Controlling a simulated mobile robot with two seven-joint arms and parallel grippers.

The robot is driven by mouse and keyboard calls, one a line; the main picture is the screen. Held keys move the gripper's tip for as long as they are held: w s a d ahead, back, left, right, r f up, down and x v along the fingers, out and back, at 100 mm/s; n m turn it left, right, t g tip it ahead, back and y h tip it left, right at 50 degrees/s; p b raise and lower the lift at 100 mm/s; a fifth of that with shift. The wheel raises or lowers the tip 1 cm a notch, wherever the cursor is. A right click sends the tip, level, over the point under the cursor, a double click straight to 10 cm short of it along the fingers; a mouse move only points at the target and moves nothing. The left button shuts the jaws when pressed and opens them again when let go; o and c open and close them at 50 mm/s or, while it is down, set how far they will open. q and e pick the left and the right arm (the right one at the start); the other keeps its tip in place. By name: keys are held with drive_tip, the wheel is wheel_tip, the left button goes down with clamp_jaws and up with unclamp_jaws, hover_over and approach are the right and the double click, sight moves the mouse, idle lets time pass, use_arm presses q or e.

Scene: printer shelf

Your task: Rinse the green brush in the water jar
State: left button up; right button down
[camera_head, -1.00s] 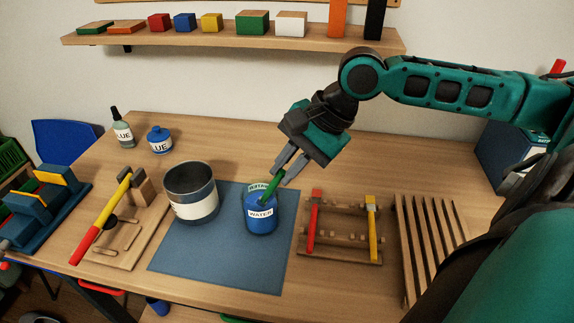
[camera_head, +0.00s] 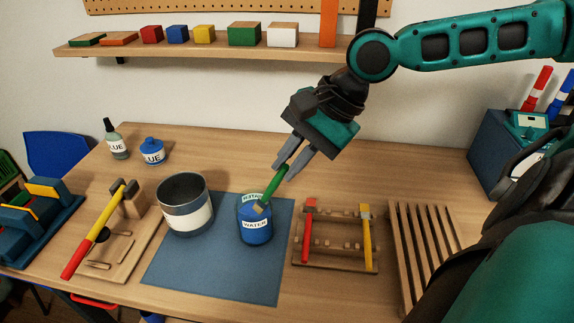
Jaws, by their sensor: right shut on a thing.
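My right gripper (camera_head: 284,173) is shut on the green brush (camera_head: 271,187) above the water jar (camera_head: 255,232). The brush slants down to the left. Its pale lower end shows at the mouth of the jar; I cannot tell whether the tip touches the water. The jar is blue with a white "WATER" label and stands upright on the blue mat (camera_head: 215,270). A red brush (camera_head: 308,225) and a yellow brush (camera_head: 366,240) lie on the wooden rack (camera_head: 336,265) to the right. My left gripper is not in view.
A dark pot (camera_head: 186,216) with a pale band stands left of the jar. A slatted wooden rack (camera_head: 420,235) is at the right. The front of the mat is clear.

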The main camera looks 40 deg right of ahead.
drive_tip(key=r, duration=0.1)
drive_tip(key=s+r, duration=0.2)
drive_tip(key=r, duration=0.1)
drive_tip(key=shift+d, duration=0.15)
idle(0.5)
drive_tip(key=shift+r, duration=2)
